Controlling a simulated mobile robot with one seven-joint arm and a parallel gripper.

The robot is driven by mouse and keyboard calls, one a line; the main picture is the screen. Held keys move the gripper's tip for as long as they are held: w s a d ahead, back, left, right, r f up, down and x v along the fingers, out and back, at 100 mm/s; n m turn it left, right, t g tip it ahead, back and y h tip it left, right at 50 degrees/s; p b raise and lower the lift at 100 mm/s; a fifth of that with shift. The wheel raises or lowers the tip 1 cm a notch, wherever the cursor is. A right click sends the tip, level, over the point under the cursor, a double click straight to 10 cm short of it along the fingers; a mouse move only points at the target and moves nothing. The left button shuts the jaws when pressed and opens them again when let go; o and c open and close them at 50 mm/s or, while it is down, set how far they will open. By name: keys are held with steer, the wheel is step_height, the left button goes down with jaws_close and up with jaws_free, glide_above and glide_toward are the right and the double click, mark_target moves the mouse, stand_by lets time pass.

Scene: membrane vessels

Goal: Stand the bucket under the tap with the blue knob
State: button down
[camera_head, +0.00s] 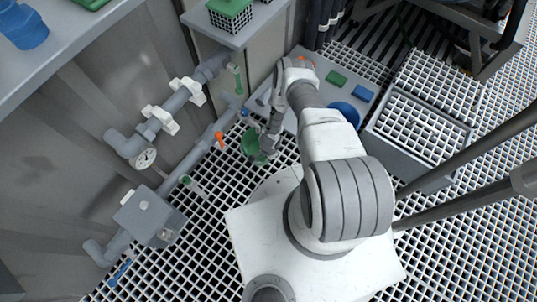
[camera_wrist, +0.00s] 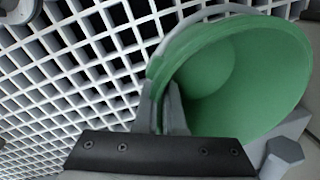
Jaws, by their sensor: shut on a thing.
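A green bucket (camera_head: 251,143) hangs at my gripper (camera_head: 266,152), near the pipework in the head view. In the wrist view the bucket (camera_wrist: 250,75) is large and tilted, with its open mouth towards the camera. My gripper (camera_wrist: 165,110) is shut on the bucket's rim, its two fingers close together on the wall. A small blue knob (camera_head: 245,112) shows on the pipe just above the bucket in the head view; its tap's outlet is too small to make out. Whether the bucket touches the floor cannot be told.
An orange-handled tap (camera_head: 219,136) is left of the bucket, and a green-ended fitting (camera_head: 188,182) is lower on the pipe. A blue piece (camera_head: 119,272) lies at lower left. A grey platform (camera_head: 312,67) holds a blue round vessel (camera_head: 345,112). Grating floor (camera_head: 225,180) is open beside the pipe.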

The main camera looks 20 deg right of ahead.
steer(key=shift+f, duration=0.6)
stand_by(0.4)
steer(key=c, duration=0.9)
jaws_free()
